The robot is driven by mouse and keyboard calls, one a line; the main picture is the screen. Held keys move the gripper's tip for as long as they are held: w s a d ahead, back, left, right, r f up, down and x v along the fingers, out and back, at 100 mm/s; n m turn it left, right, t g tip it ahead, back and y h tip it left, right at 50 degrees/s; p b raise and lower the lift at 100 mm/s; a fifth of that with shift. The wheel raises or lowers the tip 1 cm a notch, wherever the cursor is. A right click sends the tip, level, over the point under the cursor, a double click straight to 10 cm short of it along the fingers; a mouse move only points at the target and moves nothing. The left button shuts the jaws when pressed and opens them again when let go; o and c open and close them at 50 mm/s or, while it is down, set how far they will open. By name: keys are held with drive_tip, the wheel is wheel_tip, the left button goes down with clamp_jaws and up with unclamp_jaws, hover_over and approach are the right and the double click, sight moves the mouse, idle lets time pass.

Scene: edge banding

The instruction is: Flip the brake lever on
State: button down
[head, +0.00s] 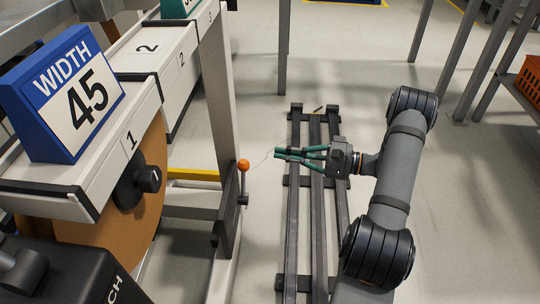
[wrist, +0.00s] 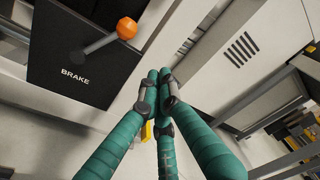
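The brake lever (head: 243,183) has an orange ball knob and stands with its knob up on the frame of the machine at the left in the head view. In the wrist view the lever (wrist: 101,43) is a grey rod with the orange knob (wrist: 126,28) at its upper right end, on a black panel (wrist: 60,60) marked BRAKE. My gripper (head: 277,153) has green fingers that point left toward the lever, with a gap between them and the knob. In the wrist view the fingertips (wrist: 158,74) are together and empty, below and right of the knob.
Numbered white machine sections and a WIDTH 45 sign (head: 75,97) stand at the left. Dark floor rails (head: 292,230) run under my gripper. An orange crate (head: 528,82) is at the far right. The space between my fingers and the knob looks clear.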

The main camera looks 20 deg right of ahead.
sight(243, 182)
drive_tip(key=b+x, duration=0.1)
drive_tip(key=x, duration=0.3)
drive_tip(key=b+x, duration=0.2)
drive_tip(key=x, duration=0.2)
drive_tip(key=shift+w+a+f, duration=0.1)
drive_tip(key=shift+a+f, duration=0.15)
drive_tip(key=shift+a, duration=0.05)
drive_tip(key=shift+a+r+b, duration=0.1)
drive_tip(key=shift+a+b, duration=0.15)
drive_tip(key=shift+b, duration=0.2)
drive_tip(key=shift+s+a+r+b, duration=0.1)
drive_tip(key=shift+s+r+b, duration=0.1)
drive_tip(key=shift+s, duration=0.4)
drive_tip(key=shift+s+a+r+b, duration=0.15)
drive_tip(key=shift+s, duration=0.45)
drive_tip(key=shift+s+a+r+b, duration=0.1)
drive_tip(key=shift+s+r+b, duration=0.1)
drive_tip(key=shift+s, duration=0.35)
drive_tip(key=shift+d, duration=0.1)
